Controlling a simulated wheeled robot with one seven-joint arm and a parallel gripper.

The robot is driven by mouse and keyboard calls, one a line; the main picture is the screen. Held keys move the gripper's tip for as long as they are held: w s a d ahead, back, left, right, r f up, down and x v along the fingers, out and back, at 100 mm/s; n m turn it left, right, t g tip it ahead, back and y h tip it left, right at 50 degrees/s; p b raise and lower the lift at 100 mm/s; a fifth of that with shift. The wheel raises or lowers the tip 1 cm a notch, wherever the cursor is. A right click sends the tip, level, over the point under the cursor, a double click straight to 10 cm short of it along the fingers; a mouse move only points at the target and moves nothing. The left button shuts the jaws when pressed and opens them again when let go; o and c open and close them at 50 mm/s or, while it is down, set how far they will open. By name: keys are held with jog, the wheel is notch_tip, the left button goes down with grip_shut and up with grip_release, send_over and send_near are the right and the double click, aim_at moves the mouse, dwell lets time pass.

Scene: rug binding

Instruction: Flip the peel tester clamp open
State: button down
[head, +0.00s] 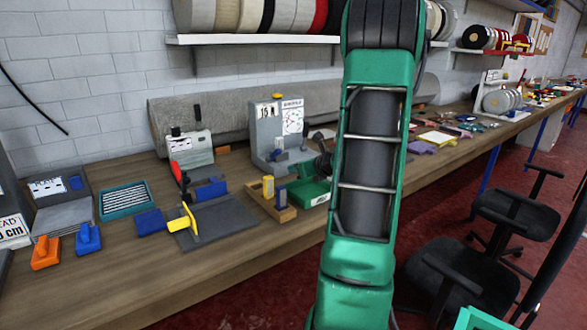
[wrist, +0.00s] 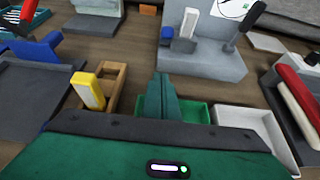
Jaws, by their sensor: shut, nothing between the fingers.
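The peel tester (head: 267,135) is a grey upright unit with a "15 N" display and a chart, standing at the back of the bench. In the wrist view its grey base (wrist: 205,65) lies just beyond my gripper. A small clamp block (wrist: 184,35) in light grey and blue stands on that base. To its right a dark-handled lever (wrist: 246,22) leans up and to the right. My gripper (wrist: 166,78) has its green fingers together, empty, pointing toward the base and apart from the lever. In the head view my arm hides part of this area.
A wooden caddy with a yellow block (wrist: 88,90) is left of my fingers. A green tray (wrist: 196,112) and a white tray (wrist: 250,122) lie to the right. A red-handled tool (wrist: 300,95) is at far right. A grey mat (head: 222,222) lies left on the bench.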

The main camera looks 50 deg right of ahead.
aim_at(274, 156)
jog(key=x, duration=0.6)
jog(key=shift+w+f, duration=0.1)
jog(key=shift+w, duration=0.2)
jog(key=shift+w+d+r, duration=0.25)
jog(key=shift+w+r, duration=0.5)
jog(key=shift+r, duration=0.15)
jog(key=shift+w+d+r, duration=0.15)
jog(key=shift+w+r, duration=0.45)
